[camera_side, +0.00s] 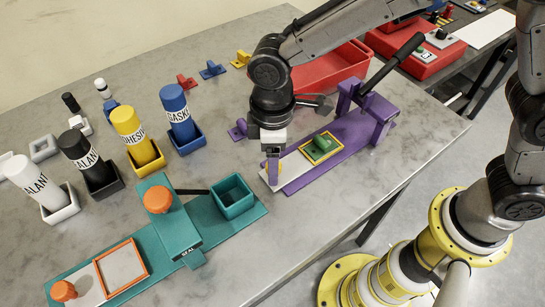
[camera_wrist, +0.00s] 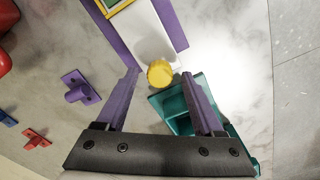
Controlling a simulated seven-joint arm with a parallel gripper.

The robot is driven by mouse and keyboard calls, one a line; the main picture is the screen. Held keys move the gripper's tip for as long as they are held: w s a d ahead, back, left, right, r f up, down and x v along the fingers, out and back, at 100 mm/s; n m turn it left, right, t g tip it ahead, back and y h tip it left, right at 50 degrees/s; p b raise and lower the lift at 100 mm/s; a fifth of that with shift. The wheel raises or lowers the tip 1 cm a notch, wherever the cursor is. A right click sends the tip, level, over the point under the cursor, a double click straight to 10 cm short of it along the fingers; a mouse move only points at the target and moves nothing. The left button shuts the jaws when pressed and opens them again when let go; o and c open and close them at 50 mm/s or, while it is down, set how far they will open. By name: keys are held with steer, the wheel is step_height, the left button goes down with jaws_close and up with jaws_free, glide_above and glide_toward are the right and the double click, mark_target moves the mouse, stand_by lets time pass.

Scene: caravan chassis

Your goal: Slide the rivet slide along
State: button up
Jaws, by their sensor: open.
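The rivet slide is a white strip with a yellow knob (camera_wrist: 160,73) at its near end. In the wrist view the white strip (camera_wrist: 152,38) runs away from the knob along a purple base, and in the side view the purple rivet station (camera_side: 350,150) stands right of centre. A green part in a yellow frame (camera_side: 321,147) lies on the slide. My gripper (camera_side: 273,172) points down at the slide's left end. In the wrist view its open purple fingers (camera_wrist: 160,77) lie on either side of the knob. I cannot tell whether they touch it; my gripper mostly hides it from the side.
A purple press frame with a black lever (camera_side: 398,58) stands at the station's right end. A teal station with an open bin (camera_side: 233,196) is at the front left. Labelled bottles in holders stand at the left. A red bin (camera_side: 330,72) is behind. Small brackets lie on the table.

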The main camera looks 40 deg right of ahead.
jaws_close()
stand_by(0.3)
stand_by(1.1)
